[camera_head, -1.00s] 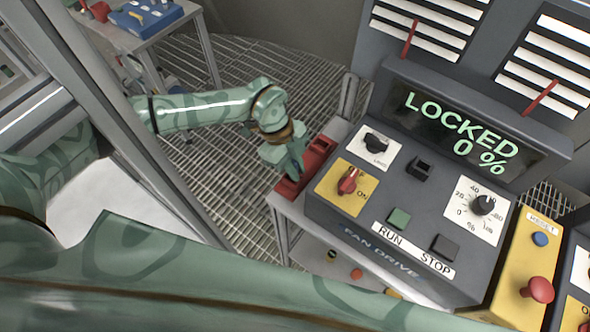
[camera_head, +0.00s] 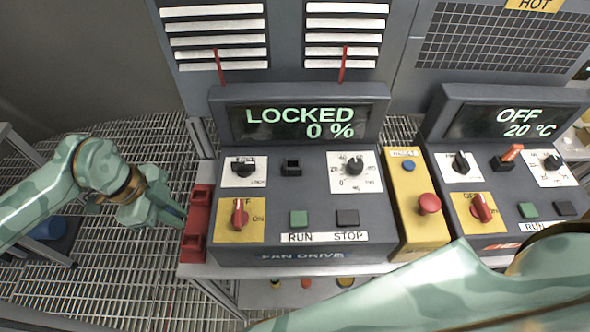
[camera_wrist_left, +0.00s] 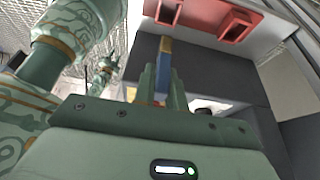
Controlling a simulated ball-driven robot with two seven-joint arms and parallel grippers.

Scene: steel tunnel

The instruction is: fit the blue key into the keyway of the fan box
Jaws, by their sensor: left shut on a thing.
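The fan box (camera_head: 335,256) stands in the middle of the head view, its display reading LOCKED 0 %. Its keyway (camera_head: 291,167) is the small black socket on the sloping panel, between the lock knob and the percent dial. My left gripper (camera_head: 168,210) is left of the box and of the red holder. It is shut on the blue key (camera_wrist_left: 164,58), which sticks out beyond the fingers in the left wrist view with a tan part on its end. The key is apart from the keyway. My right gripper is out of view.
A red holder (camera_head: 197,222) with recesses stands against the box's left side. Right of the box are a yellow reset and stop panel (camera_head: 421,232) and a second box (camera_head: 480,240) with an orange key (camera_head: 512,152) in its socket. My right arm crosses the lower right.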

